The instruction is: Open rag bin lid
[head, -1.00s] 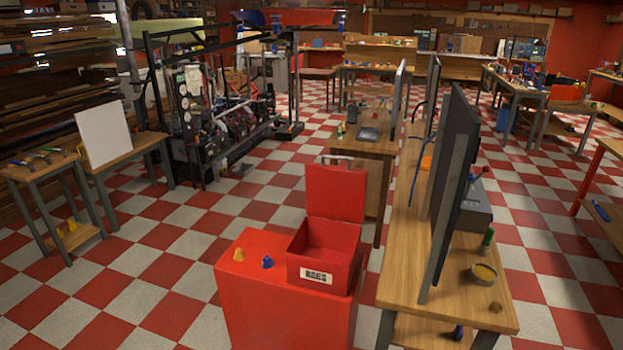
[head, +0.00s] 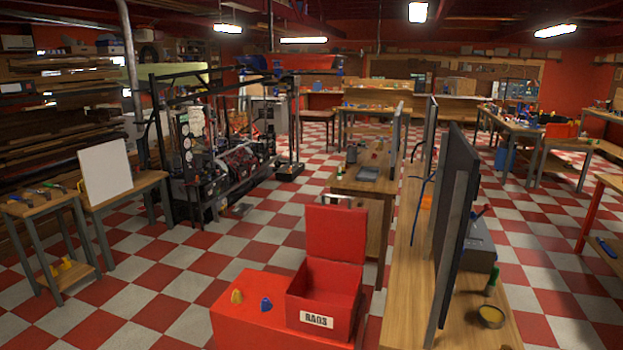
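The red rag bin (head: 322,299) with a white "RAGS" label stands on a red cabinet (head: 240,318) at the lower middle of the head view. Its lid (head: 335,233) stands upright at the back edge, so the bin is open at the top. The inside looks empty from here, though its floor is only partly seen. Neither of my grippers shows in the head view.
A yellow piece (head: 237,296) and a blue piece (head: 266,304) sit on the cabinet left of the bin. A wooden bench (head: 405,290) with dark upright panels stands close on the right. The checkered floor (head: 150,290) to the left is clear.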

